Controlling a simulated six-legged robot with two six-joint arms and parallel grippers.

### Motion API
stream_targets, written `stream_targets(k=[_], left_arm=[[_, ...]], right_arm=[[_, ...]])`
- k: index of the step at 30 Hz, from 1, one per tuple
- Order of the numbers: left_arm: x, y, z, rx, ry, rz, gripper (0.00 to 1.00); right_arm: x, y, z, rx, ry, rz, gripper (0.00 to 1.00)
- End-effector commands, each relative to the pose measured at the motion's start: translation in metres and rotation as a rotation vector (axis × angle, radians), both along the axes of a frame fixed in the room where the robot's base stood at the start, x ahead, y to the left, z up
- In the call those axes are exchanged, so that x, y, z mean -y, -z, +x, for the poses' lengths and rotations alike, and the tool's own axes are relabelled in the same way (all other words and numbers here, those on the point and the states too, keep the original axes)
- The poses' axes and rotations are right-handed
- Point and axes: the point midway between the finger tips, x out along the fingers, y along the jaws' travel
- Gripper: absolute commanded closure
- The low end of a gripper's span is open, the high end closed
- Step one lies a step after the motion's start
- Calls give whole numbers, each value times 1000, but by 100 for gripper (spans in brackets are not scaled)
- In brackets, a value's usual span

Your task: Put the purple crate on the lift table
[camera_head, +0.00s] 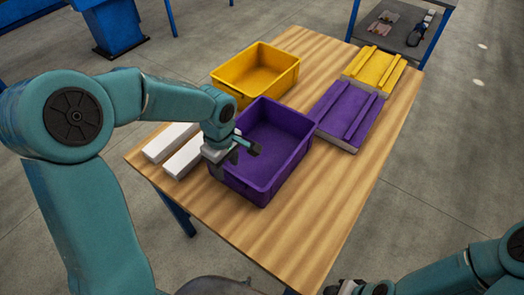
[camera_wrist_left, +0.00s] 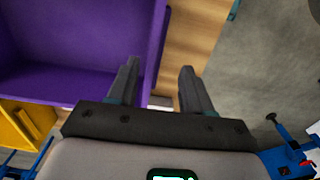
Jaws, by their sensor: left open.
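The purple crate (camera_head: 262,150) stands upright and empty on the wooden table (camera_head: 310,235). My left gripper (camera_head: 236,160) is open at the crate's near left side. In the left wrist view my open fingers (camera_wrist_left: 157,82) appear on either side of the edge of the crate's purple wall (camera_wrist_left: 80,30); I cannot tell whether they touch it. My right gripper (camera_head: 350,288) is at the bottom edge of the head view, cut off, and its jaw state is unclear. I cannot identify the lift table with certainty.
A yellow crate (camera_head: 255,72) stands behind the purple one. White bars (camera_head: 172,143) lie left. Purple (camera_head: 345,115) and yellow (camera_head: 374,70) ribbed panels lie right. A blue pedestal (camera_head: 112,25) and a grey-topped stand (camera_head: 395,30) are beyond. The table's front right is clear.

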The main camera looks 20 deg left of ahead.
Motion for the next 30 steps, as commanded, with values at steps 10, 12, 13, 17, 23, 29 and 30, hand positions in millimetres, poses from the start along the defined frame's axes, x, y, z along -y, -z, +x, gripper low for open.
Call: stream_targets(k=[10, 12, 13, 17, 23, 29, 30], left_arm=[[2, 42, 5, -6, 1, -1, 50], [3, 50, 5, -3, 1, -1, 50], [3, 53, 5, -2, 1, -2, 50], [2, 57, 5, 0, 1, -1, 50], [2, 57, 5, 1, 1, -1, 70], [2, 57, 6, 1, 1, -1, 100], [2, 56, 7, 5, 1, -1, 100]], right_arm=[[0, -13, 0, 0, 0, 0, 57], [0, -14, 0, 0, 0, 0, 57], [0, -14, 0, 0, 0, 0, 57], [0, -14, 0, 0, 0, 0, 57], [0, -14, 0, 0, 0, 0, 57], [0, -14, 0, 0, 0, 0, 57], [0, -14, 0, 0, 0, 0, 57]])
